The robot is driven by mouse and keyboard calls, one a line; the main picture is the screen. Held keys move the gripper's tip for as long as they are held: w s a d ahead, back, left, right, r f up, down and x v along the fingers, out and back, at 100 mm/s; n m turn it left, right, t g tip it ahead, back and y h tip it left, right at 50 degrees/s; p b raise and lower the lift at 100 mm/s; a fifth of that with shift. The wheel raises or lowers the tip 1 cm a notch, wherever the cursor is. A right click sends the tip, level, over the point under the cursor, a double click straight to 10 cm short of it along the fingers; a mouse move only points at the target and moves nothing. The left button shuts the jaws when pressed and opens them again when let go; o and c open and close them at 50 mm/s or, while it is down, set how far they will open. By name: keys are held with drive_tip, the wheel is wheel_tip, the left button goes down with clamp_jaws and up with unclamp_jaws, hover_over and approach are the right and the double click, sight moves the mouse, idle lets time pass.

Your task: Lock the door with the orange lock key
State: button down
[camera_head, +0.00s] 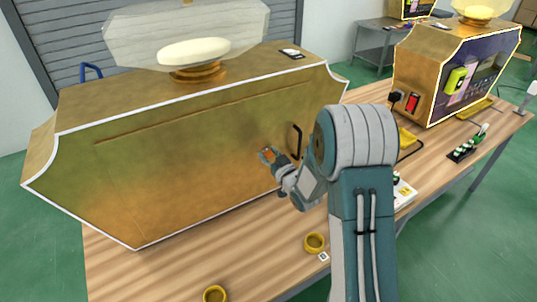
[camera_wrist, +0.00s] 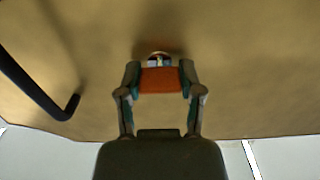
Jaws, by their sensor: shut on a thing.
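The orange lock key (camera_wrist: 161,80) sits between my gripper's fingers in the wrist view. My gripper (camera_wrist: 160,84) is shut on it. A small round metal lock (camera_wrist: 158,55) shows just beyond the key, at the gold door face (camera_wrist: 235,75). The key's tip meets the lock or lies right in front of it; I cannot tell how deep it is. In the head view, my gripper (camera_head: 268,156) is at the right part of the large gold door (camera_head: 180,165), with a bit of orange at the fingertips. The door looks closed.
A black door handle (camera_head: 297,142) is just right of my gripper; it also shows in the wrist view (camera_wrist: 38,92). Yellow rings (camera_head: 314,243) lie on the wooden table (camera_head: 255,262). A second gold machine (camera_head: 425,75) stands at the right.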

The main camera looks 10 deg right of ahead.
drive_tip(key=shift+n, duration=0.3)
drive_tip(key=n, duration=0.3)
drive_tip(key=shift+n, duration=0.4)
drive_tip(key=n, duration=0.4)
drive_tip(key=shift+a+n, duration=0.1)
drive_tip(key=shift+n, duration=0.2)
drive_tip(key=n, duration=0.5)
drive_tip(key=shift+f, duration=0.15)
drive_tip(key=shift+f+n, duration=0.1)
drive_tip(key=shift+n, duration=1.7)
drive_tip(key=c, duration=1.4)
unclamp_jaws()
drive_tip(key=shift+s+f, duration=0.1)
drive_tip(key=shift+c, duration=1.2)
unclamp_jaws()
drive_tip(key=shift+a, duration=0.1)
